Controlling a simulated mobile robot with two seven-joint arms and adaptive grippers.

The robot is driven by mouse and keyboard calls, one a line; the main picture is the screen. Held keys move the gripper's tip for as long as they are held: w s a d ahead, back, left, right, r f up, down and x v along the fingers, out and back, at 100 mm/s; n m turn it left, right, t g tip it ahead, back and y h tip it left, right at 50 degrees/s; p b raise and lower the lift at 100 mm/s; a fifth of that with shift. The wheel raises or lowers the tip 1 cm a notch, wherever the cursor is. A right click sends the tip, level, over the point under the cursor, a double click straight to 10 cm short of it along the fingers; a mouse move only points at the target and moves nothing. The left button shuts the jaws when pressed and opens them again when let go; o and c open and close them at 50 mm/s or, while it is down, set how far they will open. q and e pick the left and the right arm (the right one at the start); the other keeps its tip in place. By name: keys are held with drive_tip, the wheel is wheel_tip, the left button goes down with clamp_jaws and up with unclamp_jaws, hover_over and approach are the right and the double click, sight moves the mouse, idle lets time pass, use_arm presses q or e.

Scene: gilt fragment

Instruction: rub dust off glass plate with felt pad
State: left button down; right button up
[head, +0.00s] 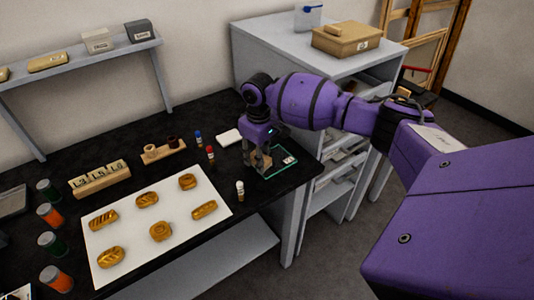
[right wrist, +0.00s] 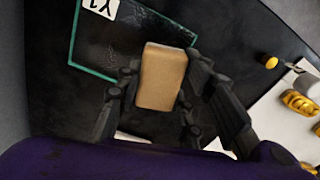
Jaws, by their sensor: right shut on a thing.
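The glass plate (head: 284,163) has green edges and lies near the right end of the black table. In the right wrist view the plate (right wrist: 88,50) bears a white label and a faint greyish smudge. My right gripper (head: 258,163) points down over the plate's left part. It is shut on a tan block-shaped felt pad (right wrist: 160,77), which lies over the plate in that view. I cannot tell whether the pad touches the glass. The gripper and pad hide part of the plate. My left gripper is out of view.
A white sheet (head: 185,223) with several golden pieces lies left of the plate. A small vial (head: 240,190) stands close to the gripper, with red-capped (head: 210,154) and blue-capped (head: 198,139) vials further back. A white block (head: 230,137) lies behind. A grey cabinet (head: 300,45) stands beyond.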

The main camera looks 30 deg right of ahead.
sight(277, 156)
drive_tip(key=shift+a, duration=0.35)
drive_tip(key=shift+s+f, duration=0.1)
drive_tip(key=shift+f, duration=0.05)
drive_tip(key=shift+d+f, duration=0.1)
drive_tip(key=shift+d, duration=2.2)
drive_tip(key=shift+w+d, duration=0.15)
drive_tip(key=shift+d, duration=0.65)
drive_tip(key=shift+w+d, duration=0.15)
drive_tip(key=shift+d, duration=0.6)
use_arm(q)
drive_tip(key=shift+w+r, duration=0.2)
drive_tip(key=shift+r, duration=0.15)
